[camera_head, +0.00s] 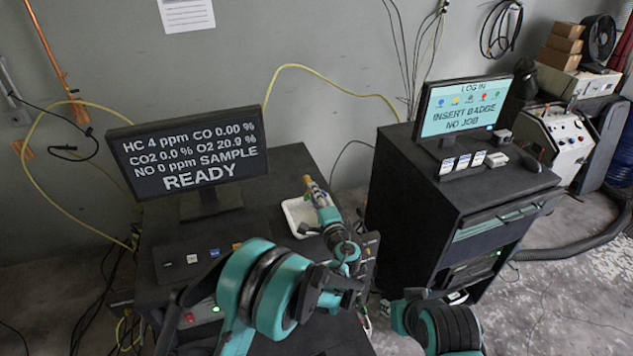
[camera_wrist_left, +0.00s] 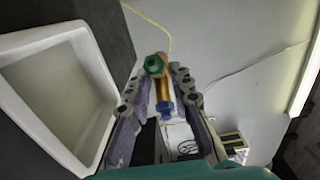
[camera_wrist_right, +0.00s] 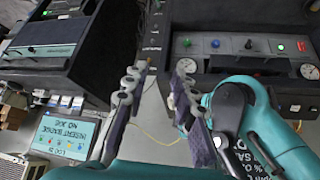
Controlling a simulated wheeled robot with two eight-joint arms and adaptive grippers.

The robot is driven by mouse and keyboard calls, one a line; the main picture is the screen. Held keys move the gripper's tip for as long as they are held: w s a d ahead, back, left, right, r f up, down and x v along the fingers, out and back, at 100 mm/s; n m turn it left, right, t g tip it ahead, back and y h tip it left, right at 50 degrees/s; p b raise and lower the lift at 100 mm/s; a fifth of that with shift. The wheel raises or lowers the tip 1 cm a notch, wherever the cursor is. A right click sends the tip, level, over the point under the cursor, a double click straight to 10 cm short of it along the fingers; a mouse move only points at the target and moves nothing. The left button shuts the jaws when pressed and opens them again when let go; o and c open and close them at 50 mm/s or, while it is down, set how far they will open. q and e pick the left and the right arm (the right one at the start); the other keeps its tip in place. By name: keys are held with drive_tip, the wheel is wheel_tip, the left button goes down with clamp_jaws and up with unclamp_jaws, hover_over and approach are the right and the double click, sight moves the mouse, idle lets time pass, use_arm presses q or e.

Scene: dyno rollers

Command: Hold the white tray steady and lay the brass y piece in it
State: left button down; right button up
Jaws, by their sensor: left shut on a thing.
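The brass y piece (camera_wrist_left: 164,88), with a green end and a blue end, sits between the fingers of my left gripper (camera_wrist_left: 157,82), which is shut on it. In the head view the brass piece (camera_head: 312,186) is above the far right part of the white tray (camera_head: 289,209). The tray lies on the dark bench, partly hidden by my left gripper (camera_head: 325,208). In the left wrist view the empty-looking tray (camera_wrist_left: 88,52) is left of the fingers. My right gripper (camera_wrist_right: 160,76) is open and empty, apart from the tray, with floor visible between its fingers.
A monitor reading READY (camera_head: 187,155) stands on the bench left of the tray. A dark cabinet (camera_head: 410,205) with a log-in screen (camera_head: 465,107) stands to the right, across a narrow gap. A yellow hose (camera_head: 330,75) runs along the wall behind.

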drive_tip(key=w+a+r+n+g, duration=0.15)
drive_tip(key=w+r, duration=0.45)
drive_tip(key=w, duration=0.6)
drive_tip(key=w+a+r+g, duration=0.2)
drive_tip(key=w+r, duration=0.5)
drive_tip(key=w, duration=0.5)
drive_tip(key=w+a+f+n+g+y, duration=0.1)
drive_tip(key=w+a+f+g, duration=0.2)
drive_tip(key=w, duration=0.8)
use_arm(q)
drive_tip(key=shift+s+r, duration=0.1)
drive_tip(key=shift+s, duration=0.1)
use_arm(e)
drive_tip(key=shift+n+g, duration=0.45)
drive_tip(key=shift+n, duration=0.1)
drive_tip(key=w+a+f, duration=0.1)
drive_tip(key=f, duration=0.6)
drive_tip(key=w+a+f, duration=0.1)
drive_tip(key=f, duration=0.6)
drive_tip(key=w+a+f, duration=0.1)
drive_tip(key=w+f, duration=0.1)
drive_tip(key=f, duration=0.5)
drive_tip(key=shift+a+f, duration=0.2)
drive_tip(key=shift+a, duration=0.05)
clamp_jaws()
